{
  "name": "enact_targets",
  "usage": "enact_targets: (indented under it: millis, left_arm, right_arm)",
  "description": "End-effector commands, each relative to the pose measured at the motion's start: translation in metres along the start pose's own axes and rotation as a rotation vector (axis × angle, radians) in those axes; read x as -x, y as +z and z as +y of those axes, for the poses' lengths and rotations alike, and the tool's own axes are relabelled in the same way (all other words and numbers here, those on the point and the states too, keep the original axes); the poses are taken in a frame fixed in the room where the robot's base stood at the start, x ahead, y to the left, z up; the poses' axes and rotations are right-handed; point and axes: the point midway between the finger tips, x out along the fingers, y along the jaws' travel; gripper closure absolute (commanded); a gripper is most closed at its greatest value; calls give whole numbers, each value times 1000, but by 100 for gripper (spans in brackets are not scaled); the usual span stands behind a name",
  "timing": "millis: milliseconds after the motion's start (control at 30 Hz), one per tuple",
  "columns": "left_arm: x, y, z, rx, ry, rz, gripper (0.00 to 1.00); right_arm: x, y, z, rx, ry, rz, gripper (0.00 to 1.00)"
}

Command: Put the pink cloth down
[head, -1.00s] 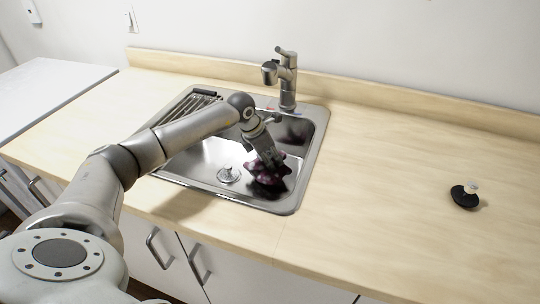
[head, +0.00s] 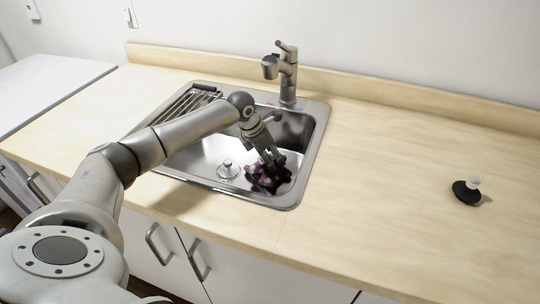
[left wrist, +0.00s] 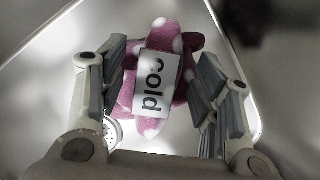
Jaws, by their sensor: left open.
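The pink cloth (head: 262,176) with pale spots lies crumpled in the sink basin (head: 208,160), right of the drain. In the left wrist view the cloth (left wrist: 183,95) carries a white label reading "cold". My left gripper (head: 274,160) is over the cloth, fingers pointing down into the basin. In the left wrist view its fingers (left wrist: 160,100) stand wide apart on either side of the cloth, with gaps between. The gripper hides part of the cloth in the head view. My right gripper does not show.
A faucet (head: 287,75) stands behind the basin. A drain strainer (head: 228,169) sits left of the cloth, and a drying rack (head: 188,104) lies over the basin's left side. A black stopper (head: 465,191) is on the right counter, which is otherwise clear.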

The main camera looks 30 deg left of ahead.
Motion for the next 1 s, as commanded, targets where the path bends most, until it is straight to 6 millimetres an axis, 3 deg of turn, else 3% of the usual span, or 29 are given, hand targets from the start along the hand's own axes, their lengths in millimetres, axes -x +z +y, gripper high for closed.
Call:
enact_targets:
  millis: [267,700,1000]
  left_arm:
    - [10,4,1,0,0,-1,42]
    - [77,4,1,0,1,-1,42]
    - [87,5,0,0,0,0,42]
  right_arm:
    - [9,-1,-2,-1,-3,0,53]
    - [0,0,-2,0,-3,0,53]
    - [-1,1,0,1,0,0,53]
